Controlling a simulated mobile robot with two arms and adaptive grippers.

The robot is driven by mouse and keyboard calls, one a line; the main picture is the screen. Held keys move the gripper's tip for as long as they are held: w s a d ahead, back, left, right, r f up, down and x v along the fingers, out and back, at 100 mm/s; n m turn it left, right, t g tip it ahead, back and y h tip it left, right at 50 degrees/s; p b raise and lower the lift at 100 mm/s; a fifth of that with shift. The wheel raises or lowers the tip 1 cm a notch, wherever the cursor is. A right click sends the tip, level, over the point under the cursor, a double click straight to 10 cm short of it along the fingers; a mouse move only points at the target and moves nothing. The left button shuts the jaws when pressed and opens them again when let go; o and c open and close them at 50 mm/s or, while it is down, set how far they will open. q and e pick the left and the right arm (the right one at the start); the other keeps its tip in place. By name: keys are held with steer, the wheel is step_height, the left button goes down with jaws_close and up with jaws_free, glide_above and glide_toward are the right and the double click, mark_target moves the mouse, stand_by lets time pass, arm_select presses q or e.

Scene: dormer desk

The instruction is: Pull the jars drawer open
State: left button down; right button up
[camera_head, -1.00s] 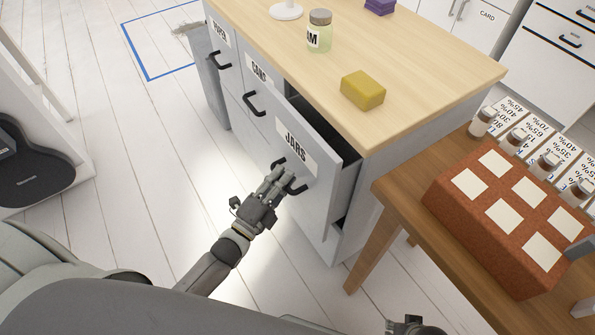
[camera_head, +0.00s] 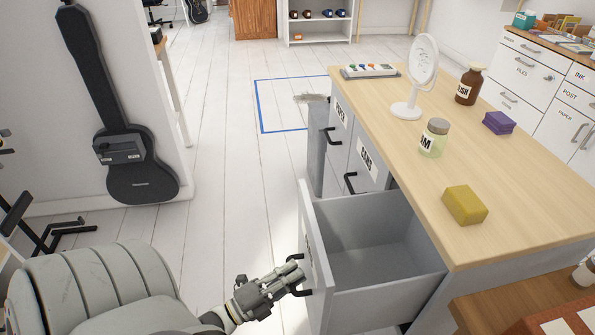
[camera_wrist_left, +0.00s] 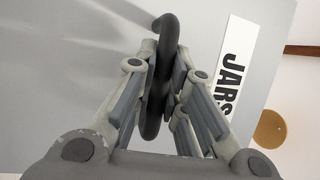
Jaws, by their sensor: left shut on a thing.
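The jars drawer (camera_head: 375,238) is a grey drawer in the desk's near end, pulled well out, and its inside looks empty. Its front panel (camera_head: 314,255) faces left, with a black handle. In the left wrist view the JARS label (camera_wrist_left: 233,70) is beside the black handle (camera_wrist_left: 160,85). My left gripper (camera_head: 297,274) is at the drawer front, shut on that handle, with fingers on both sides of it in the left wrist view (camera_wrist_left: 158,90). My right gripper does not show in the current views.
The wooden desktop (camera_head: 530,190) holds a yellow block (camera_head: 465,205), a labelled jar (camera_head: 433,138), a round mirror (camera_head: 422,62) and a brown bottle (camera_head: 469,85). Other handled fronts sit beyond the drawer. A brown table (camera_head: 500,300) is at lower right.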

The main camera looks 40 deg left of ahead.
arm_select(q)
steer(key=c, duration=1.5)
jaws_free()
steer(key=shift+o, duration=0.2)
steer(key=v, duration=1.2)
